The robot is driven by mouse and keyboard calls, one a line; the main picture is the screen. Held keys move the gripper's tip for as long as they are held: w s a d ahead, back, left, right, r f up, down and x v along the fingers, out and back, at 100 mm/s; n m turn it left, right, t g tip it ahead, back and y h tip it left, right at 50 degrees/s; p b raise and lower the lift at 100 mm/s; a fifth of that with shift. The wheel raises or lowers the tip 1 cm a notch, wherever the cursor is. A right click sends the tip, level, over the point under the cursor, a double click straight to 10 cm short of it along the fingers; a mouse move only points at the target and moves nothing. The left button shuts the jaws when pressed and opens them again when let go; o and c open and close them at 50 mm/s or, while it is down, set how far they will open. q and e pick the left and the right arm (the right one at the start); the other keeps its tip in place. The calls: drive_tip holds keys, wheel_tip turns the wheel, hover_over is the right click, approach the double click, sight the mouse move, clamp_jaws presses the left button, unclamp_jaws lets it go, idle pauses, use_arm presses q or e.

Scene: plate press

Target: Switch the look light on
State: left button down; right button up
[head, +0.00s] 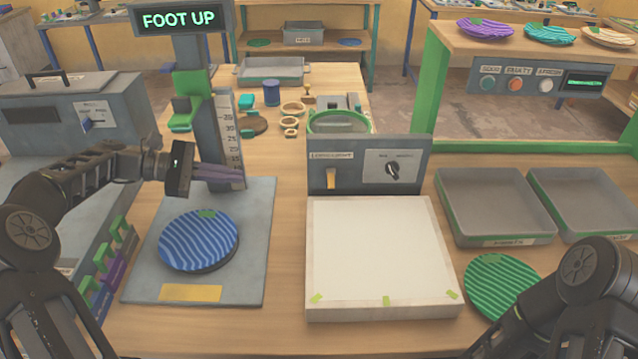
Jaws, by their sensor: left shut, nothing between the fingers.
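The look light is a white, square-topped box (380,250) with green tape marks along its front edge; its top looks pale, without a clear glow. Behind it stands a grey panel (362,184) with a label at upper left. Under the label is an orange-and-cream switch (331,178). A black knob (392,170) sits on a white plate to the right. My left gripper (238,178) is shut and empty, left of the panel and apart from it, in front of the scale post. Only part of my right arm shows at the lower right; its gripper is out of view.
A blue striped plate (198,240) lies on the grey press base (250,215) under the "FOOT UP" display (178,19). A green striped plate (500,287) lies right of the light box. Two grey trays (494,236) stand at right. Rings and a blue spool (271,93) lie behind.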

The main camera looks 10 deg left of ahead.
sight(318, 187)
use_arm(q)
drive_tip(key=b+x, duration=0.1)
drive_tip(key=x, duration=0.2)
drive_tip(key=shift+f+b, duration=0.15)
drive_tip(key=shift+b, duration=0.2)
drive_tip(key=p+x, duration=0.2)
drive_tip(key=x, duration=1.5)
drive_tip(key=shift+p, duration=0.55)
